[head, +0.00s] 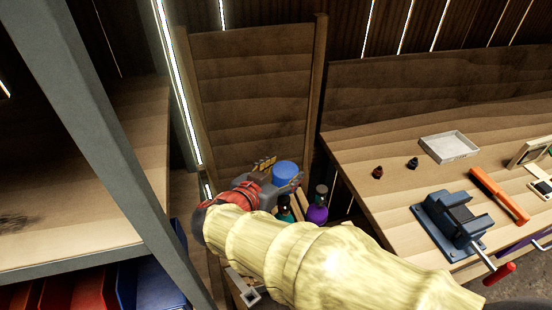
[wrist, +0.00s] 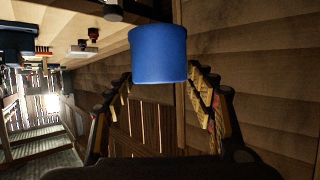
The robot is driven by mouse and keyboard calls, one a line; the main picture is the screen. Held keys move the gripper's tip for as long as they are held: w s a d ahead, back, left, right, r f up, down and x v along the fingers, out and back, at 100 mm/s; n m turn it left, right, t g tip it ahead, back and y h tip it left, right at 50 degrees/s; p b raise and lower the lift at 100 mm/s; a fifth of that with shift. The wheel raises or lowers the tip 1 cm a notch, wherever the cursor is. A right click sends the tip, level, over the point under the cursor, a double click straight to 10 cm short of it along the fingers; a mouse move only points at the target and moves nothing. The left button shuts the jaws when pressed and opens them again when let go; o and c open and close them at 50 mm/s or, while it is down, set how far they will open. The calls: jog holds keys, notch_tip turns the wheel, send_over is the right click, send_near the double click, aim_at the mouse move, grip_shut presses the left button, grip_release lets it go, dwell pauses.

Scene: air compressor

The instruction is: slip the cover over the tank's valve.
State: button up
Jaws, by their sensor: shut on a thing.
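The blue cover (head: 286,172) is a short cylinder at the end of my arm in the head view. In the wrist view the cover (wrist: 158,54) sits upright in the picture between the fingers of my gripper (wrist: 160,80), which is shut on it. A purple tank (head: 317,214) with a dark top (head: 321,190) stands just below and right of the cover in the head view. A teal tank (head: 285,213) stands left of it, partly hidden by my arm. The cover is apart from the purple tank's top. I cannot tell which tank's valve is meant.
A wooden bench (head: 385,150) on the right carries a grey tray (head: 449,146), a blue vise (head: 455,222), an orange-handled tool (head: 498,195) and two small dark parts. A wooden panel (head: 250,90) stands behind the tanks. A metal shelf post (head: 100,130) is at left.

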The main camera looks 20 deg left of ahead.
jog(key=shift+s+f+b, duration=0.1)
jog(key=shift+b, duration=0.9)
jog(key=b, duration=0.5)
send_over(281, 202)
jog(key=shift+f, duration=2.25)
jog(key=shift+f, duration=0.25)
jog(key=shift+f, duration=1.6)
jog(key=shift+f, duration=0.2)
jog(key=shift+f, duration=1.15)
jog(key=o, duration=1.1)
